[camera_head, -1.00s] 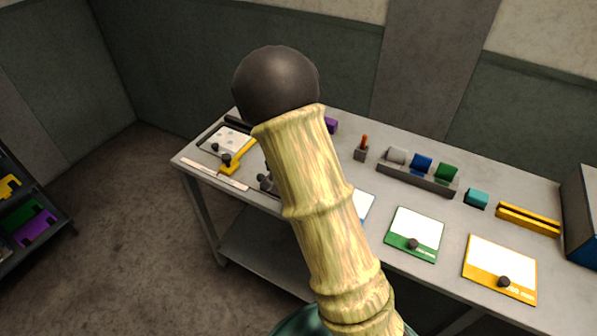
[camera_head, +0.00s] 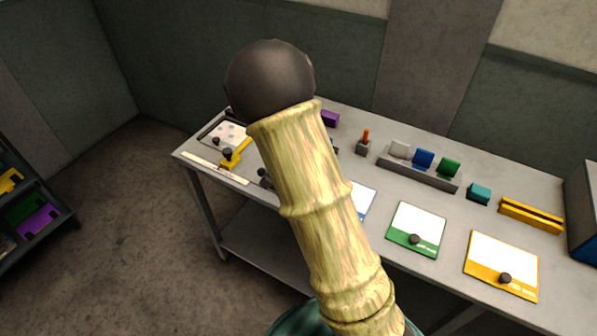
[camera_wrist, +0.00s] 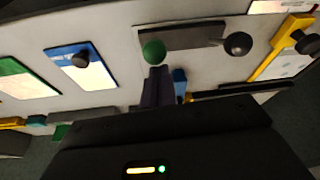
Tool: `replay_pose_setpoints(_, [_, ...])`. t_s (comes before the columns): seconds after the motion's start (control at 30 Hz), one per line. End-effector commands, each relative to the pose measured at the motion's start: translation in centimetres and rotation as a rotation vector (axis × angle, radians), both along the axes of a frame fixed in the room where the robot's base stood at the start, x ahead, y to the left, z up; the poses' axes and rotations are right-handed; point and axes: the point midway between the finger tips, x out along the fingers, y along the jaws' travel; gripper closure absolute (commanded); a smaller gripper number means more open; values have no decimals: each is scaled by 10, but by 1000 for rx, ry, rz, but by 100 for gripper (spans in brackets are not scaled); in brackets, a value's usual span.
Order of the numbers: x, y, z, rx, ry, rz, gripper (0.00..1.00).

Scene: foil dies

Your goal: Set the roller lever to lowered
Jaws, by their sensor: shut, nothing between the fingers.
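In the wrist view, a grey plate (camera_wrist: 190,36) on the bench carries a green ball knob (camera_wrist: 153,52) and a black knob (camera_wrist: 238,43). I cannot tell for sure which part is the roller lever. My gripper (camera_wrist: 157,72) is shut and empty, its fingertips right beside the green knob; whether they touch it is unclear. A yellow lever arm (camera_wrist: 272,58) with a black knob stands to the right; in the head view it shows at the bench's left end (camera_head: 236,155). In the head view my arm hides the gripper and most of the plate.
A blue-edged card (camera_wrist: 80,68) and a green-edged card (camera_head: 416,228) lie along the bench front, with a yellow-edged card (camera_head: 502,265) farther right. Behind them stand an orange-topped lever (camera_head: 365,138) and a rack of coloured blocks (camera_head: 418,170).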

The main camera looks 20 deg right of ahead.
Motion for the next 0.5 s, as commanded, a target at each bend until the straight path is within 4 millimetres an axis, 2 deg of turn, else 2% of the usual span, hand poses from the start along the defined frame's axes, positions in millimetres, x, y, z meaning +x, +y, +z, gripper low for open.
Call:
replay_pose_setpoints(0.03, [-13, 12, -11, 10, 48, 14, 100])
replay_pose_setpoints(0.2, [-7, 9, -2, 10, 40, 18, 100])
replay_pose_setpoints(0.5, [15, -14, 26, 6, 9, 11, 100])
